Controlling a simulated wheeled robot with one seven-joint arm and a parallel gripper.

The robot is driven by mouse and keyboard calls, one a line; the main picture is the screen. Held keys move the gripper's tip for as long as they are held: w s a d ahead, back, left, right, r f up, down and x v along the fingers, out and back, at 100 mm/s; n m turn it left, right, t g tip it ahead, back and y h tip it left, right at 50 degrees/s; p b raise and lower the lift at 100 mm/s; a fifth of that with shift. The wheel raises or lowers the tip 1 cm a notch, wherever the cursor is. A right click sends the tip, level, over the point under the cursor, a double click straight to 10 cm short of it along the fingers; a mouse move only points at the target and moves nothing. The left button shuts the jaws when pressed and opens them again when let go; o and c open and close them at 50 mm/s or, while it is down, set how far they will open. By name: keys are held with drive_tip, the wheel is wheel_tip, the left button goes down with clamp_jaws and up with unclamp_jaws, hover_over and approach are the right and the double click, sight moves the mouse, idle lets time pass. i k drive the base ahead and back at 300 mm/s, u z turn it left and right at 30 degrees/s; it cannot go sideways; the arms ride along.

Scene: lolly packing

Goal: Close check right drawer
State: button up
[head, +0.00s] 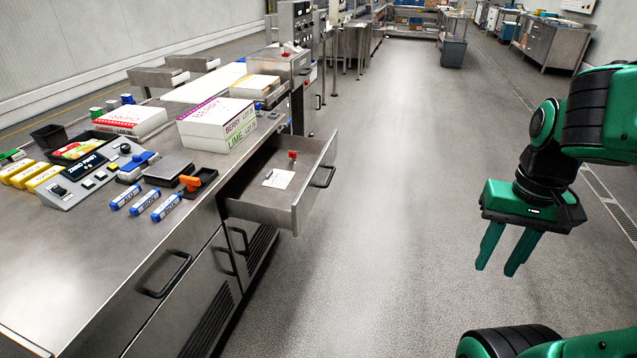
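A steel drawer (300,206) is pulled out from the right part of the counter's front. Its front panel carries a dark handle (323,176). Inside lie a white paper or card (279,179) and a small red item (292,155). My green gripper (499,262) hangs over open floor well to the right of the drawer, touching nothing. Its two fingers point down with a gap between them, and nothing is held.
The steel counter (75,270) fills the left side, bearing boxes labelled Berry and Lime (217,122), a control panel (90,172), a tape dispenser and several blue-ended packets. Another handle (166,275) sits lower left. The floor between drawer and gripper is clear.

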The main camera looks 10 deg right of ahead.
sight(244, 197)
drive_tip(key=z, duration=0.05)
drive_tip(key=i, duration=1)
drive_tip(key=u, duration=0.05)
